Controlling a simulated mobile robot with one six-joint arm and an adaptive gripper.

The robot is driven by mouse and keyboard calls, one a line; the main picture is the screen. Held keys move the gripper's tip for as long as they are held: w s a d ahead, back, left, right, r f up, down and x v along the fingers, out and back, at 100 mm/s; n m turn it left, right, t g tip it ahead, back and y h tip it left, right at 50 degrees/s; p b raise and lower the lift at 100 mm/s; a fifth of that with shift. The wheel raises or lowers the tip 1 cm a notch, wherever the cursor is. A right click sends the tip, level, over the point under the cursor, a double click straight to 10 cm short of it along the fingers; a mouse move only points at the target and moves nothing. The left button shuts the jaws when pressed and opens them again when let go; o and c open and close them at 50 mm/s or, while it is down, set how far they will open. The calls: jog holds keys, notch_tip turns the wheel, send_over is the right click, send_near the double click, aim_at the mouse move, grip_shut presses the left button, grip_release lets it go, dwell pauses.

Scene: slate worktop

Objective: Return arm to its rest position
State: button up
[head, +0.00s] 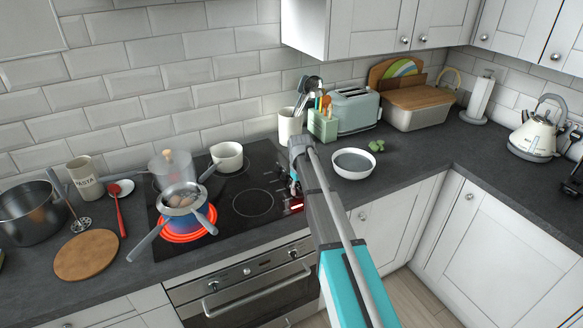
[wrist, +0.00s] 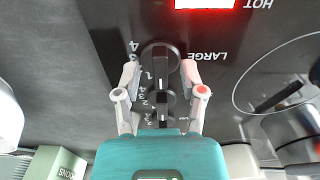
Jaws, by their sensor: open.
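My arm (head: 335,225) reaches from the lower right over the worktop to the right edge of the black hob (head: 225,215). My gripper (wrist: 160,72) is open in the wrist view, with a finger on either side of a black hob knob (wrist: 160,58). I see gaps between the fingers and this knob; its depth relative to the fingertips is hard to judge. More knobs (wrist: 160,97) sit in a row behind it, close to the gripper's body. In the head view my arm largely hides the knobs.
A red HOT light (wrist: 205,3) is lit. The right worktop is clearer.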

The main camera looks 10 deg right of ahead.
jog(key=s+m, duration=0.3)
jog(key=s, duration=2.6)
jog(key=shift+s+d+m, duration=0.2)
jog(key=shift+d+m, duration=0.05)
jog(key=shift+m, duration=0.15)
